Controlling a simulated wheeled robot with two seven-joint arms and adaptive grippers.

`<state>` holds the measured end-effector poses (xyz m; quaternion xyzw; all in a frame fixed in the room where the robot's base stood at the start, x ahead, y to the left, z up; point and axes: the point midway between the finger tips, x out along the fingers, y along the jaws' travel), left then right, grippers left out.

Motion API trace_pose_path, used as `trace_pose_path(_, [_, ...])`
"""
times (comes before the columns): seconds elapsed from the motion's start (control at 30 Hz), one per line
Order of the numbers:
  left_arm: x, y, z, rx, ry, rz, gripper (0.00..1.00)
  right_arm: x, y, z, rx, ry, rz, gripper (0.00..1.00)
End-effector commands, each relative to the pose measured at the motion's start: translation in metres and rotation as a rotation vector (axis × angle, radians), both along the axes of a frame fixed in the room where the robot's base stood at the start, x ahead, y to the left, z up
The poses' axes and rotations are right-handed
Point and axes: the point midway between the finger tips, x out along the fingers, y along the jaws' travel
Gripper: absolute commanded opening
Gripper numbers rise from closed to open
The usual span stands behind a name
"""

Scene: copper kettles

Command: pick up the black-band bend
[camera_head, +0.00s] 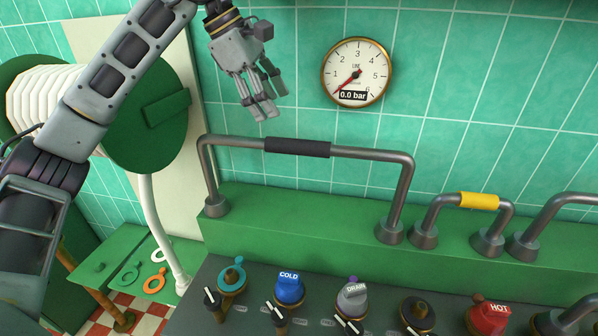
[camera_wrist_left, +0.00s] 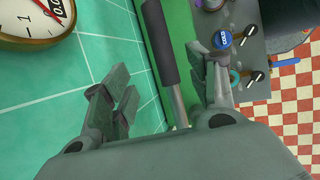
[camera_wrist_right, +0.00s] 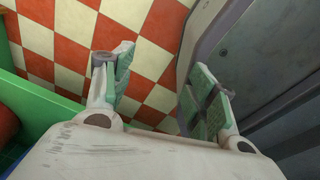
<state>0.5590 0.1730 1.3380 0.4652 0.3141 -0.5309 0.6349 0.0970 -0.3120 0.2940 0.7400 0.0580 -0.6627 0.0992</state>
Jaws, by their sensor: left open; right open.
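The black-band bend (camera_head: 372,158) is a grey metal pipe with a black sleeve around its middle. It stands upright on two round feet on the green ledge, in front of the tiled wall. My left gripper (camera_head: 266,108) is open and empty above the bend's left half, apart from it. In the left wrist view the black band (camera_wrist_left: 159,40) shows between the open fingers (camera_wrist_left: 165,90), farther off. My right gripper (camera_wrist_right: 165,85) is open and empty in the right wrist view, over the checkered floor. It is not in the head view.
A yellow-band bend (camera_head: 479,201) stands to the right on the ledge (camera_head: 300,222). A pressure gauge (camera_head: 356,72) hangs on the wall. Several valve knobs, including a blue one (camera_head: 289,288) and a red one (camera_head: 490,316), line the grey panel. A hose reel (camera_head: 150,110) is at left.

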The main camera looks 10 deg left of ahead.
Motion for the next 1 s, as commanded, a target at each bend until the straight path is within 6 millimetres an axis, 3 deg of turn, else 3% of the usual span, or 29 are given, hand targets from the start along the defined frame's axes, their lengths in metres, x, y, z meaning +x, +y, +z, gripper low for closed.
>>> trace_pose_path(0.37, [0.001, -0.002, -0.005, 0.0, 0.001, 0.0, 0.59, -0.008, 0.0, -0.001, 0.0, 0.01, 0.0, 0.57])
trace_pose_path(1.0, [0.019, -0.031, -0.071, 0.001, 0.001, 0.0, 0.59, 0.007, 0.0, 0.003, 0.001, -0.007, 0.0, 0.57])
